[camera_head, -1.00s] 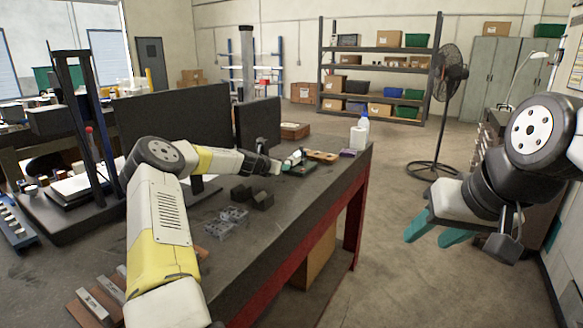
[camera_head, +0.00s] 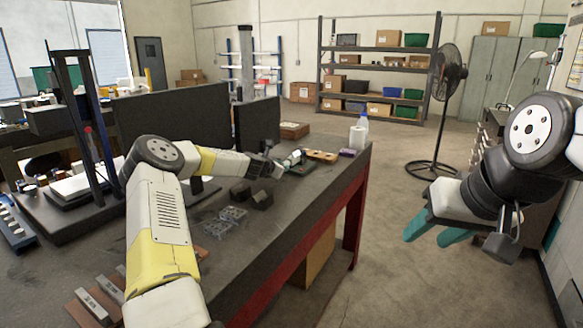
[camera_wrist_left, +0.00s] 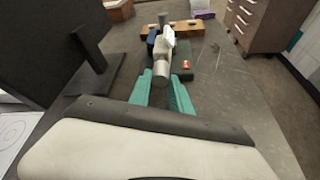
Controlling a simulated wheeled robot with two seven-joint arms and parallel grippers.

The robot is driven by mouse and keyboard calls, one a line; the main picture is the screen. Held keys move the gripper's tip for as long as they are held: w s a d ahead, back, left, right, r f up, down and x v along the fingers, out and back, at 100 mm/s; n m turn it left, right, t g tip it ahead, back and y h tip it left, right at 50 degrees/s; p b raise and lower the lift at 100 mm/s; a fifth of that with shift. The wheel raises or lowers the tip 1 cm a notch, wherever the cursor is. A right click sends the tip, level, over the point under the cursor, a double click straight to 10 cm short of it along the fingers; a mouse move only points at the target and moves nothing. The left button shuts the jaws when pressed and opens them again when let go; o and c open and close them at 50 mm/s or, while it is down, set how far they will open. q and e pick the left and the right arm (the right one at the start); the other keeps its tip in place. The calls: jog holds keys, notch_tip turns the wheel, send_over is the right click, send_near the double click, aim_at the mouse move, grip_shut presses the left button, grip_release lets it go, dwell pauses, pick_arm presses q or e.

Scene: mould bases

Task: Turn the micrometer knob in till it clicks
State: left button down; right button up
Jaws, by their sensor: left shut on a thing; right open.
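The micrometer shows in the left wrist view (camera_wrist_left: 166,48) as a pale frame with a grey barrel pointing at my gripper. It is held above a green base (camera_wrist_left: 183,62), and in the head view it sits near the far end of the bench (camera_head: 293,157). The knob (camera_wrist_left: 161,71) is the barrel's near end. My left gripper (camera_wrist_left: 164,92) has its teal fingers on either side of the knob end and is shut on it. The finger contact is small in the picture. My right gripper (camera_head: 436,232) is open and empty, off the bench to the right.
A wooden block with holes (camera_head: 321,156) and a white bottle (camera_head: 358,137) stand beyond the micrometer. Dark blocks (camera_head: 252,196) and grey metal pieces (camera_head: 233,214) lie nearer on the bench. Dark panels (camera_head: 175,120) stand along the left.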

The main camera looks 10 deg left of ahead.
pick_arm(q)
jog(key=c, duration=1.2)
grip_release()
jog(key=shift+s, duration=0.1)
jog(key=v, duration=0.7)
jog(key=shift+s+a+r, duration=0.1)
jog(key=shift+s+r, duration=0.05)
jog(key=shift+s, duration=0.15)
